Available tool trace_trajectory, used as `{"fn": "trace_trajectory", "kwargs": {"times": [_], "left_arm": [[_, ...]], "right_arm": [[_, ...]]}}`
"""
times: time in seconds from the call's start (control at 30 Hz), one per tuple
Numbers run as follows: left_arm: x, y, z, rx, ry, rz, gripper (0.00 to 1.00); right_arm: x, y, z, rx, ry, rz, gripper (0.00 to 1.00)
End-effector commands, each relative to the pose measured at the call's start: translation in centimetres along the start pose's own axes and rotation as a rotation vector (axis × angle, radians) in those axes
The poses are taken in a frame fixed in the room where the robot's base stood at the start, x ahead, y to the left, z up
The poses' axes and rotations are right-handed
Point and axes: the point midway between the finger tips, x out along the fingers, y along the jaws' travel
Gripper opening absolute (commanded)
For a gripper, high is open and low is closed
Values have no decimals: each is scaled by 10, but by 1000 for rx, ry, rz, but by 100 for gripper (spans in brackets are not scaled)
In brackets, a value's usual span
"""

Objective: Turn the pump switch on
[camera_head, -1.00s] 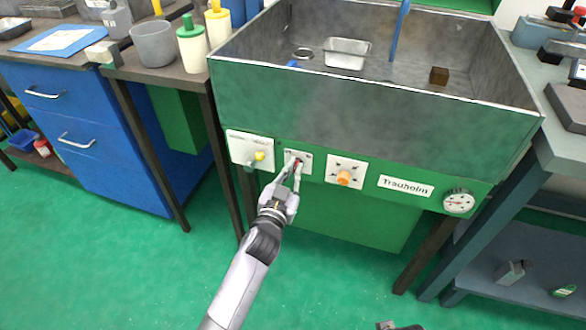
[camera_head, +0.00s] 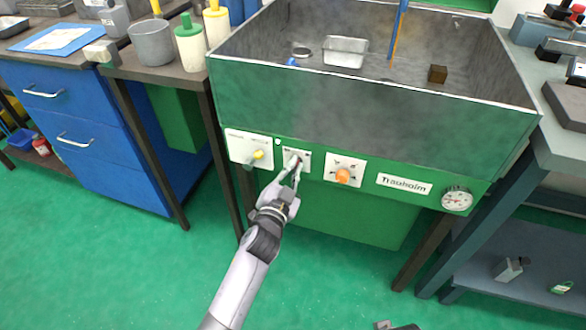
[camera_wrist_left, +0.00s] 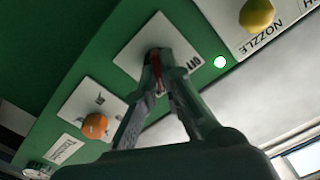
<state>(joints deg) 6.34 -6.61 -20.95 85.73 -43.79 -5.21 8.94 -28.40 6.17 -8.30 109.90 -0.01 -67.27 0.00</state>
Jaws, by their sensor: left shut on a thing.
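The pump switch is a small red lever (camera_wrist_left: 159,78) on a white plate (camera_head: 304,153) on the green front of the sink-like machine. My left gripper (camera_head: 296,165) reaches up to it from below. In the left wrist view, its fingers (camera_wrist_left: 158,62) are closed around the lever, which is mostly hidden between them. A small lamp (camera_head: 277,142) at the plate's upper left glows pale green; it also shows bright in the left wrist view (camera_wrist_left: 220,62). A dark sliver at the bottom edge (camera_head: 396,326) may be my right gripper; its jaws cannot be made out.
A yellow knob (camera_head: 258,155), marked NOZZLE in the wrist view, is left of the switch. An orange knob (camera_head: 343,176) and a gauge (camera_head: 457,200) are to the right. A blue nozzle (camera_head: 401,12) with an orange streak (camera_head: 394,44) below it hangs over the basin.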

Motion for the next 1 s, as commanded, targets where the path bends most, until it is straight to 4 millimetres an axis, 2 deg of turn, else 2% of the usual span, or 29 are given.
{"fn": "trace_trajectory", "kwargs": {"times": [0.17, 0.2, 0.47, 0.8, 0.87, 1.0], "left_arm": [[0, 1, 1, 3, -1, 1, 0], [0, 1, 1, 3, -1, 1, 10], [0, 0, 0, 1, -1, 1, 27], [-3, 0, 0, 0, 0, 0, 28], [-7, 0, 1, 1, -1, 1, 28], [-29, 1, 2, 0, -2, 2, 28]], "right_arm": [[-1, 0, -1, 0, 4, 0, 69], [-1, 0, -2, 0, 5, 0, 69], [-2, 0, -3, 1, 8, 0, 69], [-2, 2, -2, 1, 7, 2, 69], [-2, 1, -2, 1, 7, 2, 69], [-2, 1, -2, 1, 6, 1, 69]]}}
